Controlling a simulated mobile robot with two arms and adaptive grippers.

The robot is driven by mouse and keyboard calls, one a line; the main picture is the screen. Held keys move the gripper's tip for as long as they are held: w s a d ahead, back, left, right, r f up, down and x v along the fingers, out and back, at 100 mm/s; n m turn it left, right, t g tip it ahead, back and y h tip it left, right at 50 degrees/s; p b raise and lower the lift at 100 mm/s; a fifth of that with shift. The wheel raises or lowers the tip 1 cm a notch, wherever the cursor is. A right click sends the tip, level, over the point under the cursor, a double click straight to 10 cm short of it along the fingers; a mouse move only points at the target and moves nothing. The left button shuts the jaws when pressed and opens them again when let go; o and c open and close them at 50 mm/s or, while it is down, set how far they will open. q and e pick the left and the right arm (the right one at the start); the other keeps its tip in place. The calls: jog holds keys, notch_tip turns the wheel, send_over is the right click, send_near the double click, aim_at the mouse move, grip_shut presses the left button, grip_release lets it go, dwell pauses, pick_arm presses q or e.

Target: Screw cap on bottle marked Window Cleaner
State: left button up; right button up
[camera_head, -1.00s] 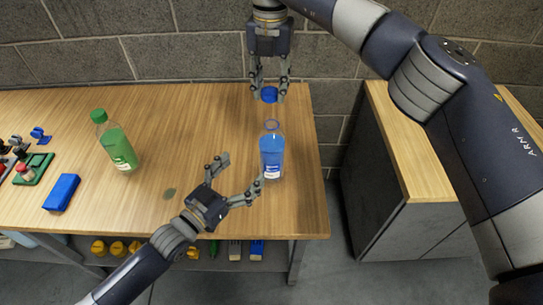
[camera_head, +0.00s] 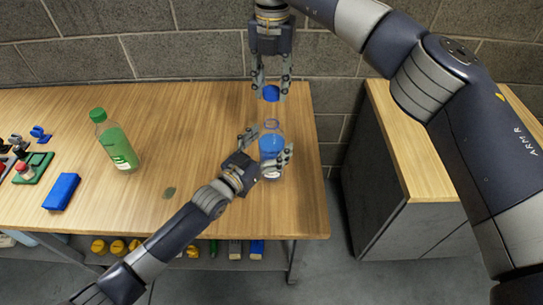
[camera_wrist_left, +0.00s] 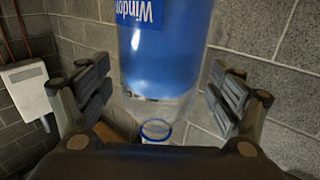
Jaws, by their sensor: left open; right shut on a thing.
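The bottle with blue liquid (camera_head: 271,141) stands upright and uncapped near the right end of the wooden table. In the left wrist view the bottle (camera_wrist_left: 165,50) shows a blue label reading "Windo", the rest cut off. My left gripper (camera_head: 268,148) is open, its fingers on either side of the bottle; in the left wrist view both fingers are apart from it. My right gripper (camera_head: 271,86) is shut on the blue cap (camera_head: 271,93), held above the bottle's open neck with a gap between.
A green bottle with a green cap (camera_head: 115,142) stands to the left. A blue block (camera_head: 62,191) and a green tray (camera_head: 34,167) with parts lie at the far left. A second wood-topped cabinet (camera_head: 420,150) stands to the right across a gap.

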pick_arm(q)
jog(key=c, duration=1.6)
pick_arm(e)
send_over(272, 118)
jog(key=shift+w+f, duration=0.1)
jog(key=shift+f, duration=2.4)
jog(key=shift+f, duration=0.9)
jog(key=shift+f, duration=0.55)
